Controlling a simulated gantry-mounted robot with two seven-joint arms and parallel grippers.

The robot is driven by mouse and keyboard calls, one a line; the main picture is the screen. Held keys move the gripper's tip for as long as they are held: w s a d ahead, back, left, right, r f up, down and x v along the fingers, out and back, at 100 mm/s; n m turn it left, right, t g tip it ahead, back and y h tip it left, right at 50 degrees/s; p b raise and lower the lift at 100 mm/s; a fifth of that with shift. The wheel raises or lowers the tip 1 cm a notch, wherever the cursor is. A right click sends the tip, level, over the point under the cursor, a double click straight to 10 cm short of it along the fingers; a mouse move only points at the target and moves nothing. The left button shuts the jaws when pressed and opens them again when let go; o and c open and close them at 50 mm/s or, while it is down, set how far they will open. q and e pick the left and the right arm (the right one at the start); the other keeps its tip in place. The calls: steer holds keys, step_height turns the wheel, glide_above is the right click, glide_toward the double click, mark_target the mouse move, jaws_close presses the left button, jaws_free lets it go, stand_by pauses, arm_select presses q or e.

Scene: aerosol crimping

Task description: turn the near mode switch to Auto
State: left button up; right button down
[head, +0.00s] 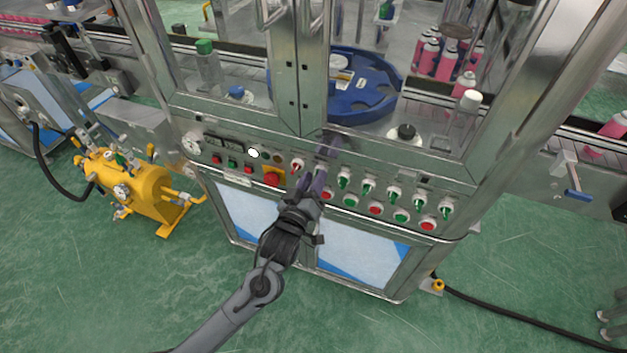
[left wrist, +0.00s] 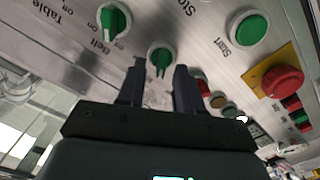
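My left gripper (head: 313,178) is at the front control panel of the machine, its fingers pointing at the upper row of knobs. In the left wrist view its two fingers (left wrist: 157,85) are apart, with nothing between the tips. A green rotary switch (left wrist: 160,59) sits just beyond the gap, its handle roughly vertical in that view. It looks like the mode switch, but its label is not readable. I cannot tell whether the fingers reach around the knob. In the head view the fingers cover that spot. My right gripper is not in view.
Beside it are the belt switch (left wrist: 115,20), the green start button (left wrist: 248,28) and the red emergency stop (left wrist: 283,80) on yellow. More green switches (head: 367,188) run right along the panel (head: 460,190). A yellow tank (head: 135,188) stands left. Glass doors rise above the panel.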

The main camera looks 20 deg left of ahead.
arm_select(q)
steer(key=shift+w, duration=0.3)
steer(key=shift+c, duration=0.3)
jaws_close()
